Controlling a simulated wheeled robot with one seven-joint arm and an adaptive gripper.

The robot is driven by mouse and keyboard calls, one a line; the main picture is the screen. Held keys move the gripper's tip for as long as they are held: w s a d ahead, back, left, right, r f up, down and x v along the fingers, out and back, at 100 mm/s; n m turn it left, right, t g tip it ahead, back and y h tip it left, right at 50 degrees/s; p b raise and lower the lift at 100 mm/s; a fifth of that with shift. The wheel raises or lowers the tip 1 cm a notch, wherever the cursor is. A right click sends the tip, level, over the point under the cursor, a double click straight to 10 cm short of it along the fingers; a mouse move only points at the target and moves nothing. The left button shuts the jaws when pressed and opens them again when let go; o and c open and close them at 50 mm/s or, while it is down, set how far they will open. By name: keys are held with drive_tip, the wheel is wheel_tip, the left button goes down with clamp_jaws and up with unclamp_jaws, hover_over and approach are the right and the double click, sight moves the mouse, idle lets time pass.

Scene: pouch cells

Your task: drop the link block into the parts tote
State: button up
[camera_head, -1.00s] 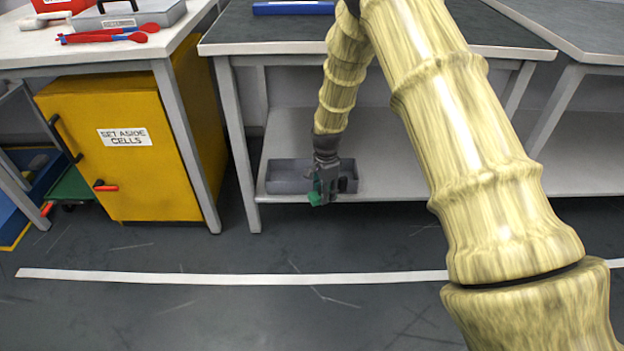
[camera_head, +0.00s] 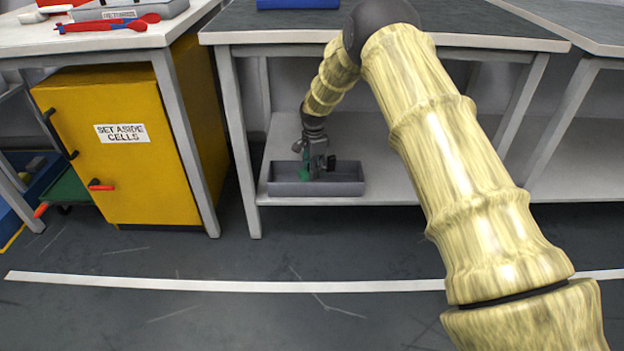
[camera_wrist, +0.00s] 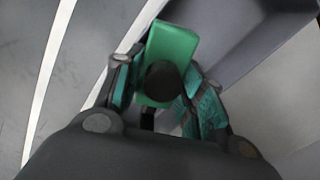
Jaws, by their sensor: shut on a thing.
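The link block is green (camera_head: 304,175) and is held in my gripper (camera_head: 316,172). In the wrist view the green block (camera_wrist: 176,45) sits between the two fingers of my gripper (camera_wrist: 160,88), with a dark round part in front of it. The parts tote is a grey open box (camera_head: 340,188) on the low shelf under the middle bench. In the head view, block and fingertips overlap the tote's opening, left of its middle. I cannot tell how far they are above its floor. A grey wall, likely the tote's (camera_wrist: 225,30), shows behind the block in the wrist view.
The low shelf (camera_head: 392,165) is clear right of the tote. The bench top (camera_head: 480,25) is above my gripper, and a bench leg (camera_head: 240,150) stands left of the tote. A yellow cabinet (camera_head: 130,170) is further left.

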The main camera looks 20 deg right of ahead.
drive_tip(key=shift+w+f+b, duration=0.15)
drive_tip(key=shift+w+f, duration=0.05)
drive_tip(key=shift+w, duration=0.3)
drive_tip(key=shift+w+f+b, duration=0.15)
drive_tip(key=shift+w+f, duration=0.05)
drive_tip(key=shift+w, duration=0.3)
clamp_jaws()
drive_tip(key=shift+f+b, duration=1.35)
drive_tip(key=shift+f, duration=0.35)
drive_tip(key=shift+r, duration=0.1)
drive_tip(key=shift+f+p, duration=0.45)
drive_tip(key=shift+f, duration=0.15)
drive_tip(key=o, duration=1.3)
unclamp_jaws()
